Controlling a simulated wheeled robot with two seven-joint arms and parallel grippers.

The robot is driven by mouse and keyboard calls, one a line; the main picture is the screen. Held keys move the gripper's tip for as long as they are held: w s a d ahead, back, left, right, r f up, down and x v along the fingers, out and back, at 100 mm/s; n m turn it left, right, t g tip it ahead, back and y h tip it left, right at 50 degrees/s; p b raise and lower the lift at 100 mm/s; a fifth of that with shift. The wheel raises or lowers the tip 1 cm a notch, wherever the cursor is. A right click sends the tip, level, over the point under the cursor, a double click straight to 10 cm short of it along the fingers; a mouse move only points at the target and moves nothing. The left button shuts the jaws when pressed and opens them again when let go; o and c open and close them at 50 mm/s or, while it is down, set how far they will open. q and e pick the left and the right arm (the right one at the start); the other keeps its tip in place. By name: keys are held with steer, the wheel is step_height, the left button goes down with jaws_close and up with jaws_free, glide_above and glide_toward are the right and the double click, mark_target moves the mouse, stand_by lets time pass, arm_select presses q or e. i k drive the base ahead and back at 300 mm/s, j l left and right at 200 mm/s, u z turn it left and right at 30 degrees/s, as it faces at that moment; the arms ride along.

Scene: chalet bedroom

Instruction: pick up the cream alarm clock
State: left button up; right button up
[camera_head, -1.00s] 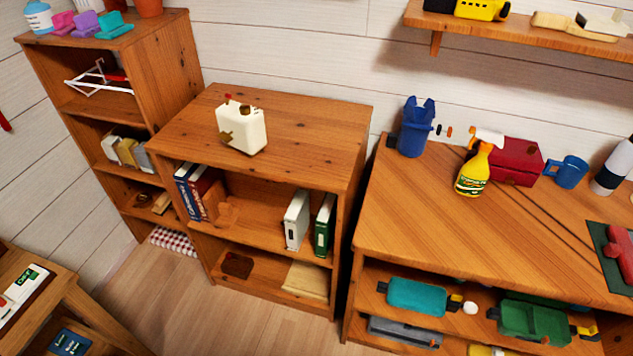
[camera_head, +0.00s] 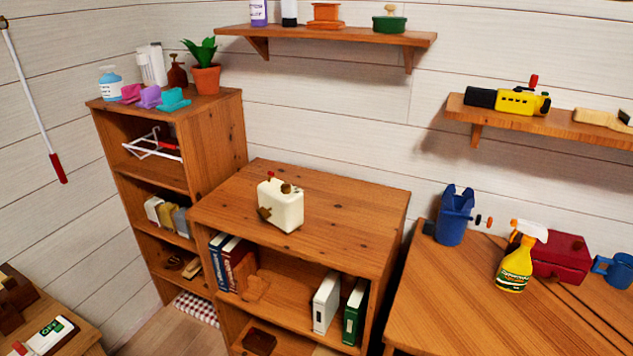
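A cream box-shaped object (camera_head: 281,205), which looks like the cream alarm clock, stands upright on top of the middle wooden cabinet (camera_head: 350,212). It has small brown knobs and a red bit on top. Brown parts also show on its left side. Nothing touches it and there is bare wood around it. Neither of my grippers shows in the head view.
A taller shelf (camera_head: 228,110) with a potted plant (camera_head: 205,70) stands left of the cabinet. A desk (camera_head: 440,300) on the right holds a blue holder (camera_head: 454,215), a yellow spray bottle (camera_head: 516,265) and a red box (camera_head: 560,256). Wall shelves (camera_head: 340,36) hang above.

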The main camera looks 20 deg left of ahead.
mark_target(287, 211)
steer(key=i+j, duration=0.15)
steer(key=j, duration=0.2)
steer(key=i+j, duration=0.1)
steer(key=j, duration=0.25)
steer(key=i+j, duration=0.15)
steer(key=j, duration=0.15)
steer(key=i+j+z, duration=0.1)
steer(key=j, duration=0.25)
